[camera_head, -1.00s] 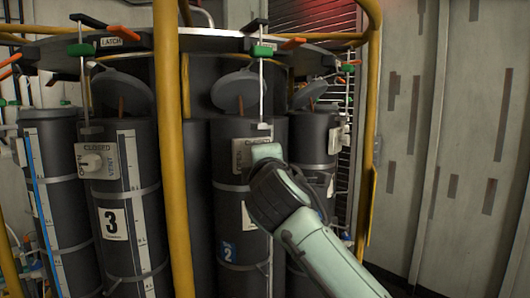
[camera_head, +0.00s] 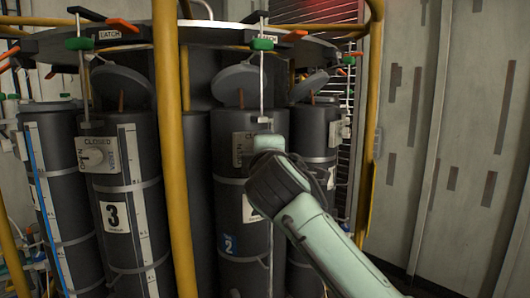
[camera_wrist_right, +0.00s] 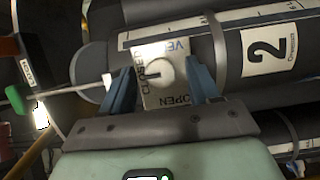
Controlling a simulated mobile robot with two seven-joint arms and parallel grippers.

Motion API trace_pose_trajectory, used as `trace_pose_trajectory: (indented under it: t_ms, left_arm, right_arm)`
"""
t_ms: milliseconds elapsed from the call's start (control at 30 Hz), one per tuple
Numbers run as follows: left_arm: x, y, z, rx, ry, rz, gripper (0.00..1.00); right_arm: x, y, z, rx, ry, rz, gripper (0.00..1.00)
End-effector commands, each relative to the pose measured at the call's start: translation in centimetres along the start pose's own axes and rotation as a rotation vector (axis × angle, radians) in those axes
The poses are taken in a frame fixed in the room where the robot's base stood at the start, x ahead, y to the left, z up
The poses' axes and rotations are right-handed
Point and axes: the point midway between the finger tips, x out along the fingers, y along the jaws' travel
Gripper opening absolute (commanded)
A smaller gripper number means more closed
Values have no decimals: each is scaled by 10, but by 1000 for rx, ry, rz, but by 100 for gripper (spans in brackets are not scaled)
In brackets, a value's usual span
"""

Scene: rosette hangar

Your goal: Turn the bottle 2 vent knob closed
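Bottle 2 (camera_head: 228,203) is a dark upright cylinder in the middle of the head view, with a blue "2" label. Its vent plate is mostly hidden there behind my right gripper (camera_head: 268,142). In the right wrist view, the pale round vent knob (camera_wrist_right: 164,76) sits on a plate marked CLOSED at left, OPEN at bottom and VENT at top. A short dark mark on the knob appears to point left, towards CLOSED. My right gripper (camera_wrist_right: 163,88) is open, its blue fingers on either side of the knob; contact is unclear. My left gripper is out of view.
Bottle 3 (camera_head: 140,205) stands to the left with its own vent knob (camera_head: 92,157). A yellow post (camera_head: 172,150) rises between them, another at right. The dark ring (camera_head: 220,38) with latch levers is above. The pale wall at right has clear floor beside it.

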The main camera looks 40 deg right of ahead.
Motion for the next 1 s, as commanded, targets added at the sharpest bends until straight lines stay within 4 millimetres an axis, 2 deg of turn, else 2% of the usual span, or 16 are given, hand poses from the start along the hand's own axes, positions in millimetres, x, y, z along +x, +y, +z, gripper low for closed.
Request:
trace_pose_trajectory:
  t_ms: [233,367,600,800,1000]
  left_arm:
    - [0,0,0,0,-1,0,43]
    - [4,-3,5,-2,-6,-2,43]
    - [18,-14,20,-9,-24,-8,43]
    - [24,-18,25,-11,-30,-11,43]
    - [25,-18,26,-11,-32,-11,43]
  right_arm:
    - [-1,0,0,-2,0,0,61]
    - [-12,-1,-1,-2,3,0,61]
    - [-62,-3,0,-3,3,0,61]
    - [-104,-2,0,-3,2,0,61]
    - [-128,0,0,-1,0,0,61]
